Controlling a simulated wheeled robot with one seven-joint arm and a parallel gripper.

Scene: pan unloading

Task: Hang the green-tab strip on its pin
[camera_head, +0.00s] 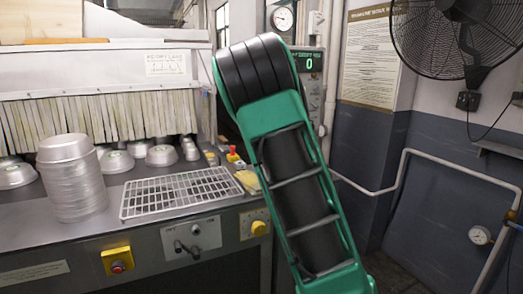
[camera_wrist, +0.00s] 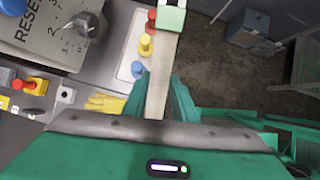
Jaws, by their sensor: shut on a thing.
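My gripper (camera_wrist: 163,84) shows in the wrist view and is shut on a pale beige strip (camera_wrist: 160,70). The strip runs up the picture from between the green fingers. A light green tab (camera_wrist: 171,19) is at its far end. Left of the strip, a row of coloured pins stands on a white plate: a red pin (camera_wrist: 151,20), a yellow pin (camera_wrist: 146,43) and a blue pin (camera_wrist: 137,69). The tab is to the right of the red pin. I see no green pin; the strip and tab may hide it. The gripper is out of sight in the head view.
In the head view, stacked round pans (camera_head: 75,190) and a white wire rack (camera_head: 180,193) are on the metal counter. In the wrist view, yellow gloves (camera_wrist: 105,103) lie near the fingers. A grey box (camera_wrist: 248,28) stands on the dark floor at right.

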